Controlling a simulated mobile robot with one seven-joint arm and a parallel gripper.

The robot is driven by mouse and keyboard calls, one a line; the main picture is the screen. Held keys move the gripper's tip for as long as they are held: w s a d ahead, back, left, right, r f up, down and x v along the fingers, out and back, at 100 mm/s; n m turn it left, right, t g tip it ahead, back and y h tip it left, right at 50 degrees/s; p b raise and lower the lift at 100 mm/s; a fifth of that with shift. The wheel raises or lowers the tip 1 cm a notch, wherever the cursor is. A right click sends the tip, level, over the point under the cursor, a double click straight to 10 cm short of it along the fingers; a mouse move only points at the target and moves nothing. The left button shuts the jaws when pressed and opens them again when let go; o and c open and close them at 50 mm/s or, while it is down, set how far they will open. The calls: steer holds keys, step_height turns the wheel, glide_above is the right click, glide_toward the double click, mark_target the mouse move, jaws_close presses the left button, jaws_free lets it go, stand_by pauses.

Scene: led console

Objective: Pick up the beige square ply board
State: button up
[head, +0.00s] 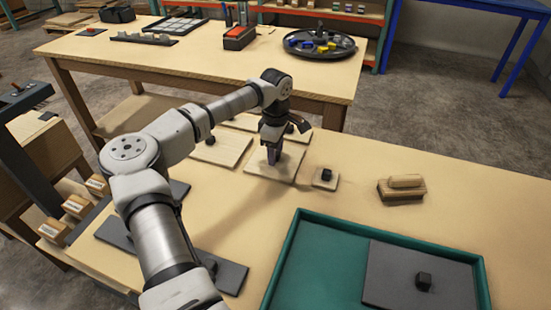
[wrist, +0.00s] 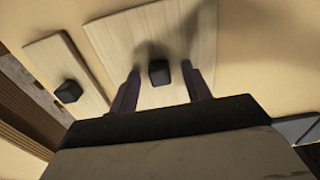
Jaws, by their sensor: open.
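A beige square ply board (head: 258,168) lies flat on the near table, directly below my gripper (head: 273,154). In the wrist view the board (wrist: 117,42) has a black knob (wrist: 159,73) on top. My gripper (wrist: 160,72) is open, with one finger on each side of the knob and a gap to both. I cannot tell how far the fingertips are above the board. In the head view the gripper hides the knob and part of the board.
Another pale board (head: 222,150) with a knob lies just left, and a small knobbed board (head: 325,181) just right. A wooden-handled block (head: 402,188) is farther right. A green tray (head: 318,262) holding a grey knobbed board (head: 395,280) stands in front. Table between them is clear.

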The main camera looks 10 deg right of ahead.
jaws_close()
steer(key=shift+r, duration=0.1)
